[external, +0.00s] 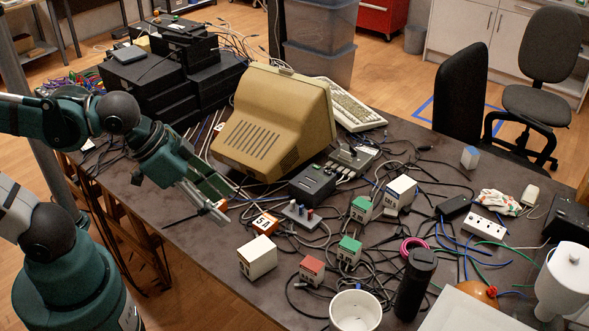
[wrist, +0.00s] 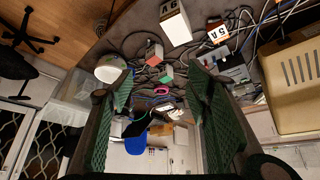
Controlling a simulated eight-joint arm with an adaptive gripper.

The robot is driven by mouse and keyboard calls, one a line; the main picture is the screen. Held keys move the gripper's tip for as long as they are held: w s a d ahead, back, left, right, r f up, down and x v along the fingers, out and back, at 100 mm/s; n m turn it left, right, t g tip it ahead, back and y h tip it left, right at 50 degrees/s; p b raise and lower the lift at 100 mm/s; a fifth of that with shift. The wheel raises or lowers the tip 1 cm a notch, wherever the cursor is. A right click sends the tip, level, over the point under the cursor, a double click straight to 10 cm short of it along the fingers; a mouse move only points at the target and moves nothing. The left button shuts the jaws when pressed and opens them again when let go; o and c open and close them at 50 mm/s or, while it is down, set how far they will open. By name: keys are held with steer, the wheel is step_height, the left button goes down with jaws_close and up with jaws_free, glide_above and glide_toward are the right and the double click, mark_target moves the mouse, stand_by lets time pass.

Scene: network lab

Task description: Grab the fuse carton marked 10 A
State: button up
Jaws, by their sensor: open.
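My gripper (external: 213,205) is open and empty above the table's near left side, its green pads also framing the wrist view (wrist: 160,92). Several small cartons stand to its right. An orange carton (external: 264,225) reads 5 A and shows in the wrist view (wrist: 219,35). A white carton (external: 258,255) is nearer the table's front edge; in the wrist view (wrist: 178,28) its label is upside down and hard to read. There are also a red carton (external: 311,271), two green cartons (external: 349,250) (external: 361,209) and another white carton (external: 401,190). I cannot read 10 A on any.
A beige monitor (external: 275,120) stands behind my gripper. A black box (external: 312,183) and a small switch panel (external: 300,215) sit beside the cartons. Loose cables cover much of the table. A white tub (external: 355,310) and a black bottle (external: 415,285) stand at the front.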

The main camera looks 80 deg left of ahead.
steer(key=s+a+f+n+g, duration=0.1)
steer(key=a+f+n+g, duration=0.1)
steer(key=a+f, duration=0.4)
steer(key=s+a+f+n+g+p, duration=0.1)
steer(key=a+f+n, duration=0.3)
steer(key=a, duration=0.9)
steer(key=s+a+f+n+g+p, duration=0.1)
steer(key=s+a+f+n+g, duration=0.1)
steer(key=a+f, duration=0.5)
steer(key=shift+s+a+f+n+g, duration=0.1)
steer(key=shift+a+f+n+g, duration=0.1)
steer(key=shift+a+g, duration=0.3)
steer(key=shift+a+f+n+g, duration=0.15)
steer(key=shift+a+n+g, duration=0.05)
steer(key=shift+a, duration=0.45)
steer(key=shift+s+a+f, duration=0.35)
steer(key=shift+s+f, duration=0.05)
steer(key=shift+f, duration=0.05)
steer(key=shift+f+b, duration=0.3)
steer(key=shift+f, duration=1)
steer(key=shift+f+b, duration=1)
steer(key=shift+f, duration=1.6)
